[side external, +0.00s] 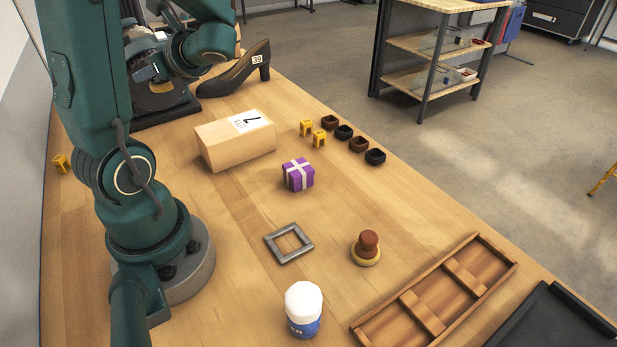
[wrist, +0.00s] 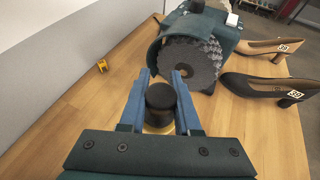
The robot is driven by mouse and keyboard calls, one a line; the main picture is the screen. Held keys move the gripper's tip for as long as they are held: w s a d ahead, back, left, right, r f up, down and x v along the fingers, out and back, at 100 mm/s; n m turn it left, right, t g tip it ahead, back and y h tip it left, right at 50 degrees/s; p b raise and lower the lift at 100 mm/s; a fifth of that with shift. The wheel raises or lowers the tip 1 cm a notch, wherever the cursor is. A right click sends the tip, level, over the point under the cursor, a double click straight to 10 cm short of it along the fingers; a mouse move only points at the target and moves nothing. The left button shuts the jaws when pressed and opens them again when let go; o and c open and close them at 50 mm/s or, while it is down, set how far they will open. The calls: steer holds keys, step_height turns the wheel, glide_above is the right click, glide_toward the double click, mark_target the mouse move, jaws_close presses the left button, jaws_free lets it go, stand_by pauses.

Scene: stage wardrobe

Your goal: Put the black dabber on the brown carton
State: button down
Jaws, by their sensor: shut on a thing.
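In the wrist view my gripper (wrist: 161,92) has its blue fingers on both sides of the black dabber (wrist: 160,104) and is shut on it. The dabber has a dark rounded top and a yellowish base, partly hidden by the gripper. I cannot tell how high it is above the table. In the side view my arm hides most of the gripper and I cannot make out the dabber. The brown carton (side external: 232,145), a light tan box with a white label on top, lies on the table in front of the arm. Its visible top is clear apart from the label.
A machine with a grey brush disc (wrist: 189,64) stands near the gripper, beside a black heeled shoe (side external: 235,75). A purple gift box (side external: 298,175), grey frame (side external: 289,243), brown dabber (side external: 367,246), white-and-blue jar (side external: 304,309) and wooden tray (side external: 390,334) stand farther along the table.

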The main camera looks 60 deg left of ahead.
glide_above(224, 122)
step_height(224, 122, down, 7)
steer(key=shift+a+r, duration=0.1)
steer(key=shift+f, duration=2)
steer(key=shift+f, duration=0.1)
steer(key=c, duration=0.6)
jaws_free()
